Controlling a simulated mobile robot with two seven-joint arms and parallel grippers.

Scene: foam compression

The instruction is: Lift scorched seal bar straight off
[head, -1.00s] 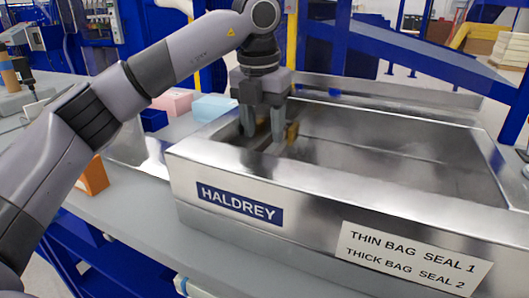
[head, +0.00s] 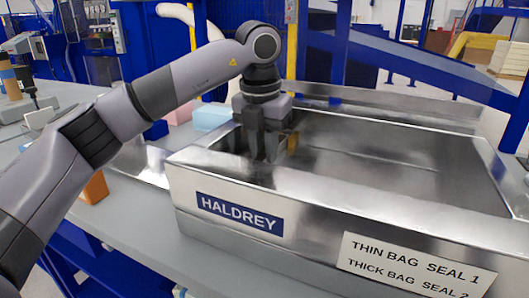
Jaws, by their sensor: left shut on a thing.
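My left gripper (head: 263,147) reaches down into the left end of the steel sealer's open chamber, its fingers close together and pointing down. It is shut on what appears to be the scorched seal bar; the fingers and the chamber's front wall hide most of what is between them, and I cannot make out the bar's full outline. A small brass-coloured piece (head: 292,143) shows just right of the fingers. The sealer (head: 320,222) has a HALDREY plate and a THIN BAG / THICK BAG label on its front. My right gripper is not in view.
A light blue block (head: 212,116) and a pink block (head: 180,110) lie behind the sealer's left end. An orange block (head: 95,188) sits on the grey bench at left, beyond my left arm. The chamber right of the gripper looks clear.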

